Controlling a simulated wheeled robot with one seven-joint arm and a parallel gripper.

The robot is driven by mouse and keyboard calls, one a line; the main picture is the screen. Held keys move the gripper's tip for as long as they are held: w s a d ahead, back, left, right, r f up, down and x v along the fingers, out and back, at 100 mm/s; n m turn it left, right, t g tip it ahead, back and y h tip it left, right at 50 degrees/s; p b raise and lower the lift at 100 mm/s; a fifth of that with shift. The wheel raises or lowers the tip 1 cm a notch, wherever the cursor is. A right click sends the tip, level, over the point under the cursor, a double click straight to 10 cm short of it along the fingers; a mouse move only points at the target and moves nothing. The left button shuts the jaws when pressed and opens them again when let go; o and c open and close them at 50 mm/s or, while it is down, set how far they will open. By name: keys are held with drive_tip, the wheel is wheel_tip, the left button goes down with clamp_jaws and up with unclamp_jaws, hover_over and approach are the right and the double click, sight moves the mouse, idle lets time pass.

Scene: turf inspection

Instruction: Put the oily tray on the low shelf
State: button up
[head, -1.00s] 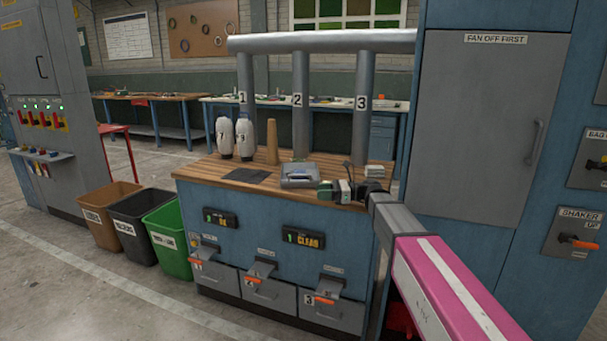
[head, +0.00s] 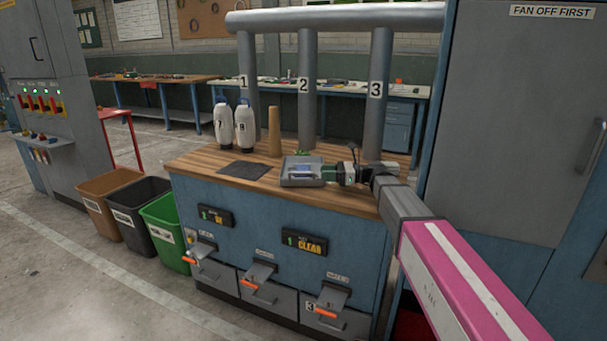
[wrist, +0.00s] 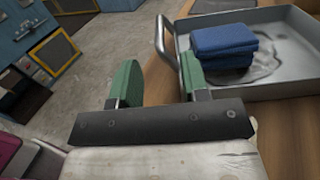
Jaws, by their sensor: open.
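The grey tray (head: 290,181) sits on the wooden bench top (head: 205,158). In the wrist view the tray (wrist: 285,88) holds folded blue cloths (wrist: 222,45) and a dark wet patch (wrist: 280,50). A metal loop handle (wrist: 161,42) stands out from its near left wall. My gripper (head: 326,174) is at the tray's right side. In the wrist view my gripper (wrist: 157,75) is open, its green-padded fingers pointing at the handle, which shows just beyond the gap, near the right finger. I cannot tell whether anything touches. I cannot single out the low shelf.
Two white bottles (head: 234,128), a tan cone (head: 274,132) and a dark mat (head: 244,171) stand or lie left of the tray. Grey pipes (head: 306,90) rise behind. Brown, black and green bins (head: 168,228) stand on the floor at left. A tall grey cabinet (head: 500,120) is at right.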

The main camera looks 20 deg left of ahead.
sight(307, 173)
drive_tip(key=x, duration=0.7)
drive_tip(key=shift+a, duration=0.1)
clamp_jaws()
idle(1.3)
